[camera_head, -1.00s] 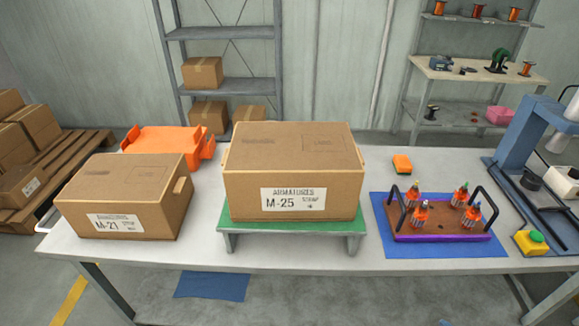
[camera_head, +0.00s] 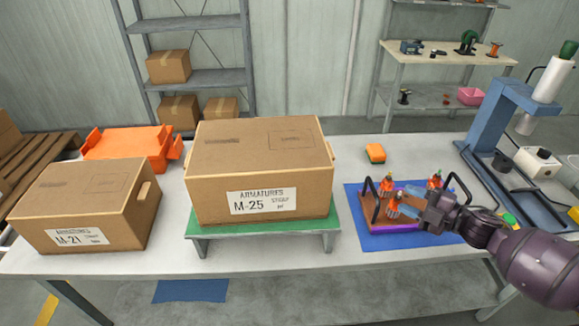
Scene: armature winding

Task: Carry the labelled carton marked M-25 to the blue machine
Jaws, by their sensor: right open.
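The carton marked M-25 (camera_head: 262,165) is closed and brown, with a white label on its front. It sits upright on a low stand with a green top (camera_head: 213,228) in the middle of the table. The blue machine (camera_head: 497,112) stands at the table's right end. My right gripper (camera_head: 412,199) is open, over the tray of orange-topped parts and to the right of the carton, apart from it. The gripper and arm hide part of the tray. My left gripper is not in view.
A carton marked M-21 (camera_head: 83,205) stands at the left, with an orange bin (camera_head: 128,146) behind it. A purple-edged tray (camera_head: 378,226) with handles lies on a blue mat (camera_head: 357,239). Shelves stand at the back.

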